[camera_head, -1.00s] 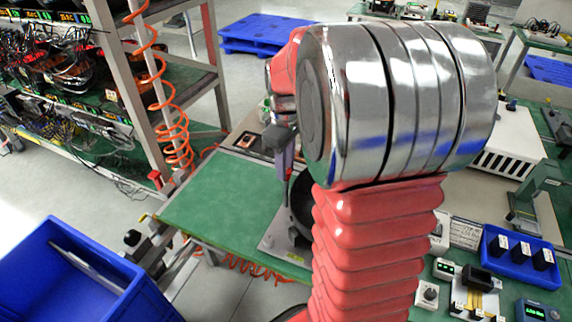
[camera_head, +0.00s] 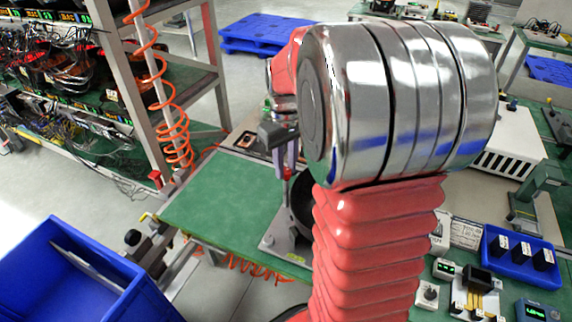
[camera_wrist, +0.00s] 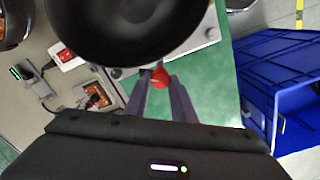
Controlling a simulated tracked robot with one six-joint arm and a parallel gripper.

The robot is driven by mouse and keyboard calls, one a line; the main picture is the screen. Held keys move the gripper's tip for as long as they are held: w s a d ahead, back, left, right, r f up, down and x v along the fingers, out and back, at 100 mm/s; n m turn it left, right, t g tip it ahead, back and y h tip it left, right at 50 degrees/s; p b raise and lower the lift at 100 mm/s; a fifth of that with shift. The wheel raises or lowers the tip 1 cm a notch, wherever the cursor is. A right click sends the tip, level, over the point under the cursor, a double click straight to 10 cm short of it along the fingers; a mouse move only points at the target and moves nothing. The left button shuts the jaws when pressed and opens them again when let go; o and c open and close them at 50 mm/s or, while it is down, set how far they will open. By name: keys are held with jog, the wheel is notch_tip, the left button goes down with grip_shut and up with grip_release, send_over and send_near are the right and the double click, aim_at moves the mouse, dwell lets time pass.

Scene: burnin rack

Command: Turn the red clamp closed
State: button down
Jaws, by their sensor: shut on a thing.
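The red clamp (camera_wrist: 161,77) shows in the wrist view between my fingertips, at the near edge of a round black pan-like part. In the head view a small red piece of it (camera_head: 287,173) shows just below my fingers. My gripper (camera_wrist: 158,82) is shut on the clamp, with one grey-purple finger on each side. In the head view my gripper (camera_head: 286,160) points down over the green bench, partly hidden by my own arm. The clamp's lower part and exact angle are hidden.
The black round part (camera_wrist: 130,25) stands close beside the clamp on a light plate (camera_head: 272,243). The green bench top (camera_head: 215,190) is clear to the left. A blue bin (camera_head: 75,270) stands lower left, and a rack (camera_head: 185,70) with an orange coiled hose stands behind.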

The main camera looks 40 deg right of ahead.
aim_at(285, 169)
jog(key=m, duration=0.5)
jog(key=shift+m, duration=0.3)
jog(key=m, duration=0.5)
jog(key=shift+w+r, duration=0.1)
jog(key=shift+m, duration=0.3)
jog(key=c, duration=1.5)
grip_release()
notch_tip(285, 169, up, 14)
jog(key=shift+f, duration=0.2)
